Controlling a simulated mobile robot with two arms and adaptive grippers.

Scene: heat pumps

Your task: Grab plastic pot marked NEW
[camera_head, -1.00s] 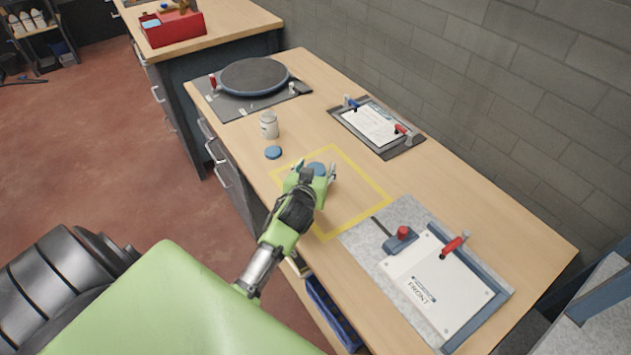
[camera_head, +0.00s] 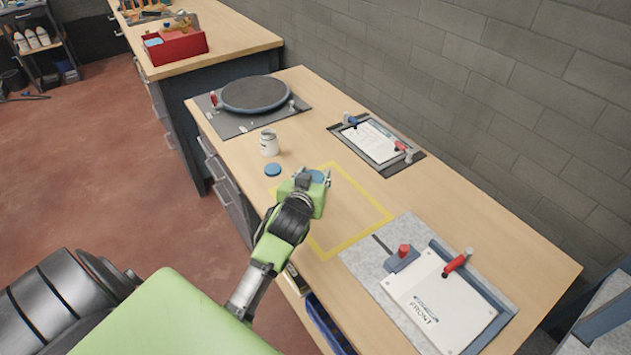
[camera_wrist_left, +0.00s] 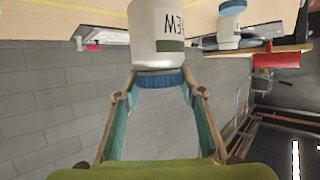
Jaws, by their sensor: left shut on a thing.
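The white plastic pot marked NEW (camera_wrist_left: 160,32) shows large in the left wrist view, upside down in the picture, with a blue lid (camera_wrist_left: 160,79). My left gripper (camera_head: 316,180) is shut on this lid, one finger on each side. In the head view only the blue lid (camera_head: 318,175) shows between the fingers; my gripper hides the pot's body. I cannot tell whether the pot touches the table. My right gripper is not in view.
A yellow outlined square (camera_head: 352,242) surrounds the gripper area.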

